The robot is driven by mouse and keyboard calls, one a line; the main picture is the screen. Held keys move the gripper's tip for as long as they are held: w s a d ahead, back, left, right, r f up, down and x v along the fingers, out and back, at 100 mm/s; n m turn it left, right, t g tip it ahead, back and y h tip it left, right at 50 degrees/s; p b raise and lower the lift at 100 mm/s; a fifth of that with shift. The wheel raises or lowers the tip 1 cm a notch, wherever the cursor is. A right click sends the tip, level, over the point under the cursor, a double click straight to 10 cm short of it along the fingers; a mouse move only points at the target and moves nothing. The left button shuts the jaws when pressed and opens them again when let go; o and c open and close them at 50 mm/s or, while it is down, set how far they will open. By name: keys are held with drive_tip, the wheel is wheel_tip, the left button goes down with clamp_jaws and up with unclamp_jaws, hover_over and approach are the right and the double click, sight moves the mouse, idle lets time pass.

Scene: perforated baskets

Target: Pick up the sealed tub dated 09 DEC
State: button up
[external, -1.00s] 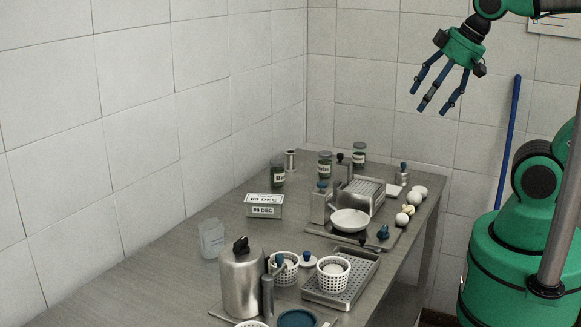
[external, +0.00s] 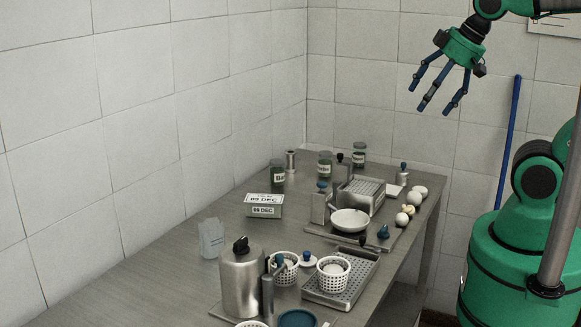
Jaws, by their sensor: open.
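The tub labelled 09 DEC (external: 262,213) is a low, box-shaped tub with a white label on its top and another on its front. It sits on the metal table towards the wall side, left of the middle, and looks closed. My gripper (external: 437,98) hangs high above the far right end of the table, well apart from the tub. Its blue fingers are spread open and empty, pointing down.
A steel canister (external: 241,283), a clear jug (external: 211,239) and perforated white baskets (external: 333,273) stand nearer the camera. A white bowl (external: 350,221), white balls (external: 402,219) and labelled jars (external: 278,173) stand around the tub's right and back. Bare table (external: 165,272) lies at left.

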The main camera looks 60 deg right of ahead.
idle(0.3)
drive_tip(key=n+g, duration=0.4)
hover_over(265, 198)
drive_tip(key=s, duration=0.1)
wheel_tip(265, 198, down, 26)
drive_tip(key=shift+s+d+f+y, duration=0.1)
drive_tip(key=shift+d+y, duration=0.2)
drive_tip(key=shift+f, duration=0.1)
drive_tip(key=shift+w+a+f+b, duration=0.1)
drive_tip(key=shift+w+f+b, duration=0.1)
drive_tip(key=shift+f, duration=1.2)
drive_tip(key=shift+w+a+f+b, duration=0.1)
drive_tip(key=shift+f+b, duration=0.1)
drive_tip(key=shift+f, duration=1.2)
drive_tip(key=shift+w+f+b, duration=0.15)
drive_tip(key=shift+f+b, duration=0.05)
drive_tip(key=shift+f, duration=1.2)
